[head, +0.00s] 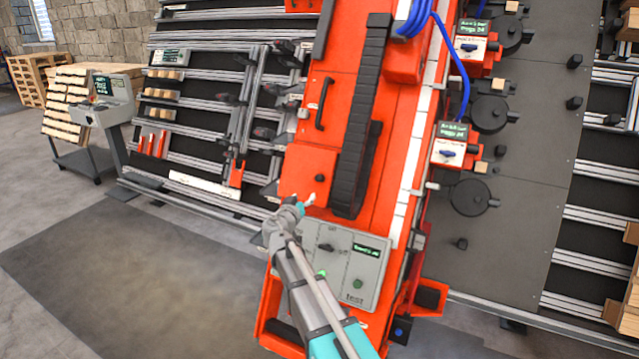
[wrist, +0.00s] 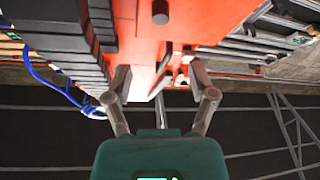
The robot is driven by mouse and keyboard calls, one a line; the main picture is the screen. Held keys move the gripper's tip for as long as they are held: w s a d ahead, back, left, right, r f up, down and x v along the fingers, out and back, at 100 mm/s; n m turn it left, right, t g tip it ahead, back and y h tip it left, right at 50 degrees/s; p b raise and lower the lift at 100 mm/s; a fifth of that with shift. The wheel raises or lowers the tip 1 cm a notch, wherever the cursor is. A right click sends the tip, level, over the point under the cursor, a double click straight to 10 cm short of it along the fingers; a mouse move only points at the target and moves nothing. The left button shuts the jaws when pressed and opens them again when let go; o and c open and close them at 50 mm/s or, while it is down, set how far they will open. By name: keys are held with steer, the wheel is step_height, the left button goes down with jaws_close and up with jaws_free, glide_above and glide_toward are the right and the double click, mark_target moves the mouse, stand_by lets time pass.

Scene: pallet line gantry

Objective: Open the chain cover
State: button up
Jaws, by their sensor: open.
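The orange gantry beam carries raised orange panels. I take the lower one with a round black knob (head: 320,178) as the chain cover (head: 303,160), though no label shows. A black bar handle (head: 324,103) is on the panel above it. My gripper (head: 308,201) is at the cover's lower edge, partly hidden by my arm. In the wrist view my gripper (wrist: 160,72) is open, its fingers apart on both sides of an orange edge. A thin dark bar (wrist: 165,58) shows between them. I cannot tell whether the fingers touch anything. The knob (wrist: 160,12) lies beyond them.
A black cable chain (head: 362,110) runs along the beam right of the cover. A grey control box (head: 370,265) with switches and a green display sits below my gripper. Blue cables (head: 462,75) hang at upper right. Open floor (head: 130,280) lies at left.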

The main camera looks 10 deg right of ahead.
mark_target(318, 178)
stand_by(0.4)
steer(key=x, duration=1.3)
steer(key=shift+w+d, duration=0.2)
steer(key=shift+w, duration=0.1)
jaws_close()
